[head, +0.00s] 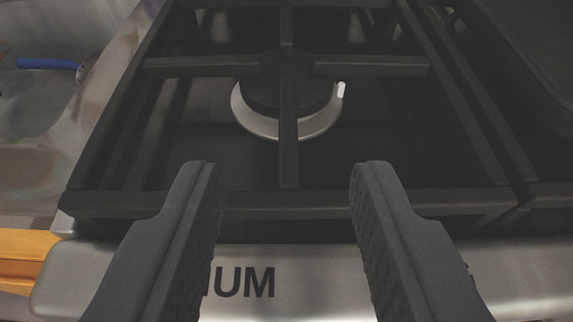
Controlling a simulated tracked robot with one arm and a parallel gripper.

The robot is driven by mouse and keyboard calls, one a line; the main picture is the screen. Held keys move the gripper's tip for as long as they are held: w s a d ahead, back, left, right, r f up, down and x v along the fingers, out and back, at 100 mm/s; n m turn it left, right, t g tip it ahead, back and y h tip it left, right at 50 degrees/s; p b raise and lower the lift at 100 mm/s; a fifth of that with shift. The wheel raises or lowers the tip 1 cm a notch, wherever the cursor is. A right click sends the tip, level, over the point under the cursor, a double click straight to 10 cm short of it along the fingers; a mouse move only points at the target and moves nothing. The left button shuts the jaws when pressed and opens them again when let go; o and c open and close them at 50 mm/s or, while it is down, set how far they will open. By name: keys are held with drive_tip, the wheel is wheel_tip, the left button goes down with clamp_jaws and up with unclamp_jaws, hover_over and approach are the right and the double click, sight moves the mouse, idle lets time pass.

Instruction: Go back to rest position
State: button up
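My gripper (282,180) is open, with its two dark fingers wide apart and nothing between them. It is over the front edge of a gas stove. The stove's black grate (375,67) spreads ahead of the fingertips. A round burner (262,128) with a pale metal ring sits under the grate, beyond the fingers. I cannot tell whether the fingertips touch the grate or are above it.
The stove's steel front (320,275) bears dark letters, partly hidden by the left finger. On the left is a counter (40,170) with a blue-handled utensil (48,63). An orange wooden edge (18,245) shows at lower left. A dark pan-like shape (525,50) is at upper right.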

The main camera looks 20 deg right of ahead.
drive_tip(key=s+a+r+n+t+y, duration=0.1)
drive_tip(key=a+r, duration=0.4)
drive_tip(key=r, duration=0.7)
drive_tip(key=s+a+r+n+t+y, duration=0.15)
drive_tip(key=a+r, duration=0.35)
drive_tip(key=r, duration=0.8)
drive_tip(key=s+a+r, duration=0.4)
drive_tip(key=s+r, duration=0.3)
drive_tip(key=r, duration=0.2)
drive_tip(key=s+a+r+y, duration=0.1)
drive_tip(key=s+a+r, duration=0.4)
drive_tip(key=s+r, duration=0.3)
wheel_tip(320, 180, up, 2)
drive_tip(key=shift+a+r+n, duration=0.1)
drive_tip(key=shift+a+n, duration=0.2)
drive_tip(key=shift+n, duration=0.05)
